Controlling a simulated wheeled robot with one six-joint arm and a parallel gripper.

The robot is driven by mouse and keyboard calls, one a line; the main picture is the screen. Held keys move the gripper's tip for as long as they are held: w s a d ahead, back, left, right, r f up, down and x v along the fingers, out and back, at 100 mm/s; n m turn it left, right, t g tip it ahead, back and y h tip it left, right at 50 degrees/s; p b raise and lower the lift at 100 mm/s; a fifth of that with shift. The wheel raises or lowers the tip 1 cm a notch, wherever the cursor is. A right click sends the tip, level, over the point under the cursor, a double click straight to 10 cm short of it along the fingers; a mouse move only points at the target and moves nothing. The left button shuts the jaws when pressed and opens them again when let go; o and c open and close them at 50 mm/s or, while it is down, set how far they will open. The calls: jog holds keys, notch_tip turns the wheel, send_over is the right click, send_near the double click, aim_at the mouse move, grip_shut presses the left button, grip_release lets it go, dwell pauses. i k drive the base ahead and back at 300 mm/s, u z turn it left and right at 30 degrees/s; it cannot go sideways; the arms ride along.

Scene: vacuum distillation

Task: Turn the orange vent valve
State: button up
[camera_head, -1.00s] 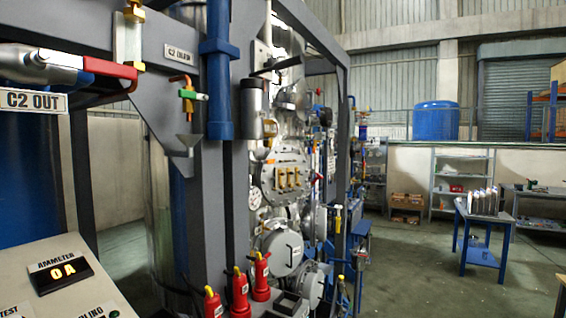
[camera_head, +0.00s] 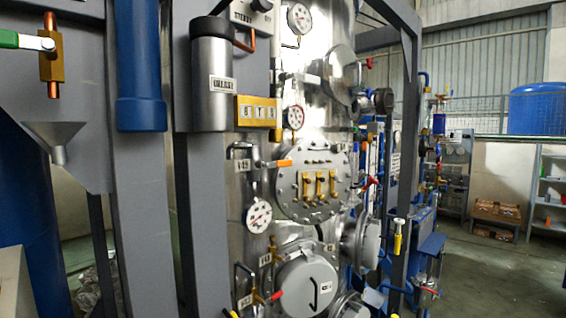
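A valve with an orange lever handle (camera_head: 283,163) sits on the silver column, left of the round bolted flange (camera_head: 314,184). Its handle points to the right, roughly level. A small label plate (camera_head: 242,165) is beside it, with small lettering that is hard to read. No label that I can read marks a vent. Another small valve with a red-orange handle (camera_head: 275,296) is lower down, by the round grey cover (camera_head: 306,286). My gripper is not in view.
Grey frame posts (camera_head: 146,215) and a blue cylinder (camera_head: 138,70) stand close on the left. A green-handled valve (camera_head: 27,41) is above a grey funnel (camera_head: 56,138). Gauges (camera_head: 259,215) stick out from the column. Open floor (camera_head: 490,275) shows at right.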

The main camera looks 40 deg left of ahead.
aim_at(288, 163)
jog(key=u, duration=0.6)
jog(key=i, duration=0.85)
jog(key=u, duration=0.95)
